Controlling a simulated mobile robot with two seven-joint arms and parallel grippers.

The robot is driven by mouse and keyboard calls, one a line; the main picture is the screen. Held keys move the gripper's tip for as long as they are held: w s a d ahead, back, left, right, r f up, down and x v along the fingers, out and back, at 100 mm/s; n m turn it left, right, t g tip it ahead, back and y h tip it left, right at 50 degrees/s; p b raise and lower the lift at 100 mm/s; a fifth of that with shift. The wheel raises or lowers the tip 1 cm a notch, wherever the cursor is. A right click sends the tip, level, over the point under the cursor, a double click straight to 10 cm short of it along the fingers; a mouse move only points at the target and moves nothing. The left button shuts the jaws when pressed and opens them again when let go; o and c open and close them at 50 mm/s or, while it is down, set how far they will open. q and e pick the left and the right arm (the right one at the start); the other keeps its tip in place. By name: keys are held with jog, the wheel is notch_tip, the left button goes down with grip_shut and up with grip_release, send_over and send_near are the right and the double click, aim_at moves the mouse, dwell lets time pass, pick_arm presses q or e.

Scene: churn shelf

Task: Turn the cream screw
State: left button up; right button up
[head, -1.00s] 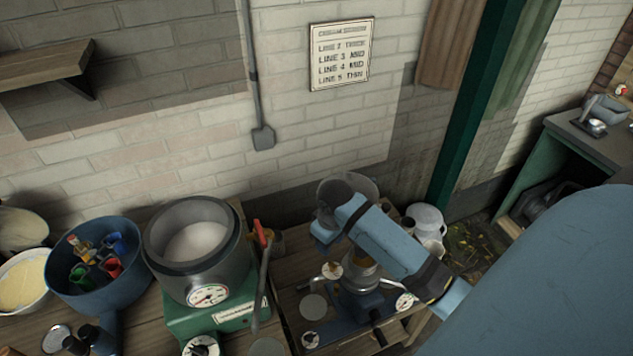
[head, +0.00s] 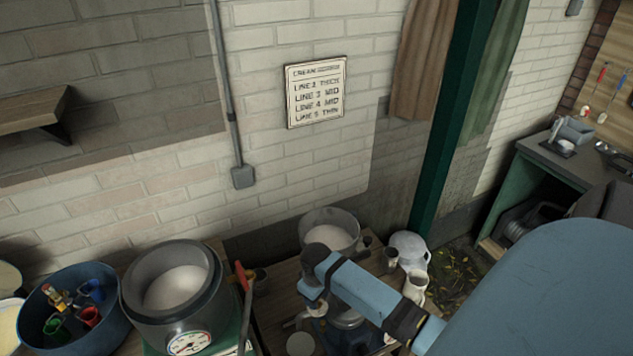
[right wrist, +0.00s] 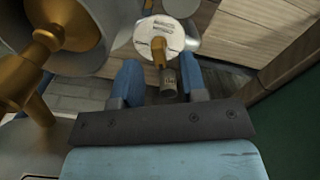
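The cream screw seems to be the small brass stem (right wrist: 159,52) with a grey ridged end (right wrist: 168,82) in the right wrist view. It stands in front of a round white plate (right wrist: 160,37) with print too small to read. My right gripper (right wrist: 160,82) is open, with its two blue fingers on either side of the ridged end and gaps showing. I cannot tell whether it is deep enough to surround it. In the head view my right arm (head: 362,290) reaches over the blue-based separator (head: 345,318) and hides much of it. My left gripper is out of view.
A wall sign (head: 316,92) lists line 2 thick, lines 3 and 4 mid, line 5 thin. A grey pot (head: 140,300) with a dial stands left, beside a blue bowl (head: 110,340) of small coloured items. White jugs (head: 410,250) stand right of my arm. Large brass parts (right wrist: 60,25) crowd the wrist view's left.

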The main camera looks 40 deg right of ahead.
jog(key=shift+f, duration=0.8)
grip_shut()
jog(key=n, duration=0.2)
jog(key=shift+n, duration=0.3)
jog(key=n, duration=0.2)
jog(key=shift+n, duration=0.3)
jog(key=shift+a, duration=0.1)
grip_release()
notch_tip(320, 180, up, 14)
jog(key=b, duration=0.1)
